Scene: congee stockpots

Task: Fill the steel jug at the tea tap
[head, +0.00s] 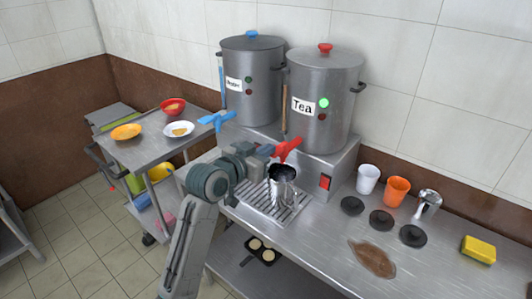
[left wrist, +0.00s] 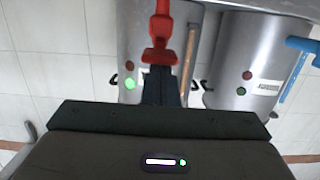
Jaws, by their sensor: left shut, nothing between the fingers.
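The steel jug (head: 283,192) stands upright on the drip tray (head: 262,209), below the red tea tap (head: 288,147). Its mouth looks dark inside; I cannot tell how full it is. The tea stockpot (head: 322,95) has a red knob, a "Tea" label and a lit green lamp. My left gripper (head: 268,151) is shut and empty, its tips at the red tap, touching or very close. In the left wrist view the dark fingers (left wrist: 161,88) point at the red tap (left wrist: 160,50), with the tea stockpot behind. My right gripper is out of view.
The other stockpot (head: 250,80), with a blue tap (head: 216,121), stands at left. White cup (head: 368,178), orange cup (head: 396,190), a metal vessel (head: 428,203) and black lids are at right. A brown spill (head: 372,258) and sponge (head: 478,249) lie on the counter. A trolley (head: 150,150) holds bowls.

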